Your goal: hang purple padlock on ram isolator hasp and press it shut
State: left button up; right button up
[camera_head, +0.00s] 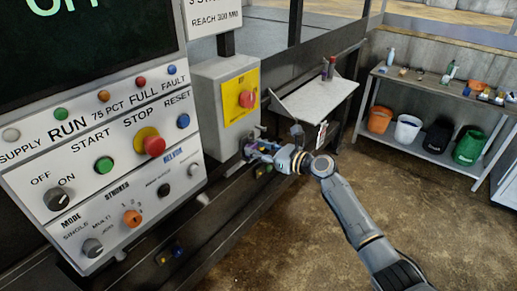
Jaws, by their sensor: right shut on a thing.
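The ram isolator is a grey box (211,88) with a yellow plate (239,112) and a red rotary knob (247,99). My right gripper (253,149) is just below the box's lower right corner and shut. A small purple patch, the purple padlock (248,152), shows at its fingertips, mostly covered by the fingers. I cannot make out the hasp, nor whether the shackle is through it or closed. My left gripper is not in view.
A large control panel (90,170) with buttons and knobs fills the left. A light shelf (312,101) with small bottles is right of the isolator. A bench (440,95) with several bins stands at the back right. Open floor (300,240) lies in front.

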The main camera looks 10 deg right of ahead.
jog(key=shift+f, duration=0.15)
jog(key=o, duration=1.1)
jog(key=shift+c, duration=0.4)
jog(key=shift+s+d+p, duration=0.25)
jog(key=shift+s+p, duration=0.1)
jog(key=shift+p, duration=0.15)
jog(key=p+v, duration=0.2)
jog(key=v, duration=0.4)
